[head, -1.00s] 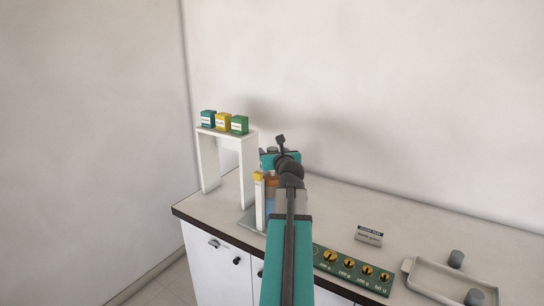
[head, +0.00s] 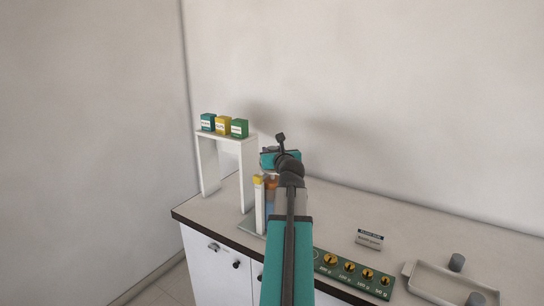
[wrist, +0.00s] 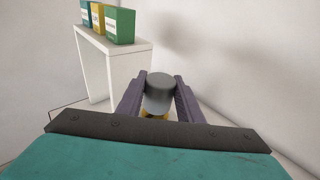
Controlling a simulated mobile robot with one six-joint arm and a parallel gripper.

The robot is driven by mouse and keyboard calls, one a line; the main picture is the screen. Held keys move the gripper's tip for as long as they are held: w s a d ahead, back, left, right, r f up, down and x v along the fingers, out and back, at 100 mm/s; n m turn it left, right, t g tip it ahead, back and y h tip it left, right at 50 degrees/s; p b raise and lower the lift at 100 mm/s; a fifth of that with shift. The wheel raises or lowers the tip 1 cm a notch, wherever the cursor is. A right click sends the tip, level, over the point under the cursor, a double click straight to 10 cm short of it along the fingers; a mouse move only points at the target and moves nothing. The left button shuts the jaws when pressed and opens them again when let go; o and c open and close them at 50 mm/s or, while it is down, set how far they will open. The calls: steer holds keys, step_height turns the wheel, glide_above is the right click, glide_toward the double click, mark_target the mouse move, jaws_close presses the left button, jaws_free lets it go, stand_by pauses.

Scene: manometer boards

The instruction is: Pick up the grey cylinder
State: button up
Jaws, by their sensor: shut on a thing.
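In the wrist view a grey cylinder (wrist: 160,88) is between the two dark fingers of my gripper (wrist: 160,98), which is shut on it. Something yellow shows just below the cylinder there. In the head view my arm hides my fingers and the held cylinder.
A white stand (head: 228,142) holds a teal, a yellow and a green box (head: 239,128). A yellow-capped tube (head: 259,205) stands left of my arm. A green board with round brass weights (head: 352,272), a small sign (head: 369,239) and a grey tray (head: 440,272) lie to the right.

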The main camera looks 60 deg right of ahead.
step_height(320, 180, up, 2)
steer(key=s+d+f+b+v, duration=0.1)
steer(key=b+v, duration=1)
steer(key=v, duration=0.5)
steer(key=shift+s+d, duration=0.3)
steer(key=shift+s+f, duration=0.1)
stand_by(0.8)
